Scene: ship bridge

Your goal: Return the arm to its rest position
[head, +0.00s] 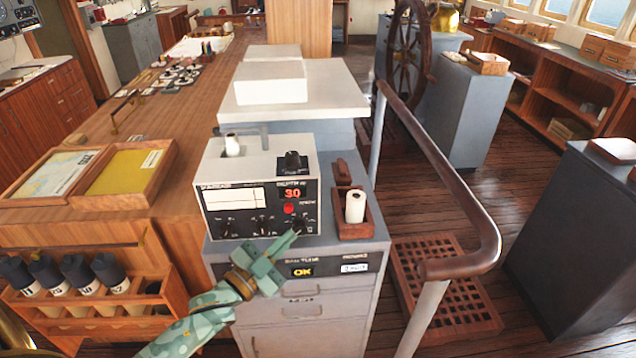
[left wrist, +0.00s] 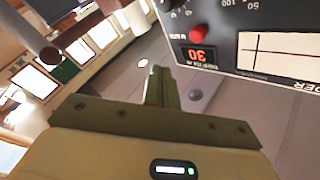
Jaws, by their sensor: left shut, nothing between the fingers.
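My left arm, patterned in mottled green, comes in from the bottom of the head view. Its gripper (head: 286,245) is shut and empty, with its fingertips just in front of the lower right front of the echo sounder box (head: 213,174). I cannot tell whether they touch it. In the left wrist view the shut fingers (left wrist: 157,82) point at the grey surface beside the sounder's panel (left wrist: 270,22), which shows a red 30 display and a red button. My right gripper is not in view.
A grey cabinet (head: 318,325) with drawers stands below the sounder. A wooden holder (head: 355,225) with a white roll sits at its right. A handrail (head: 455,190) runs further right. At left are a bottle rack (head: 95,318) and a wooden chart table (head: 180,110).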

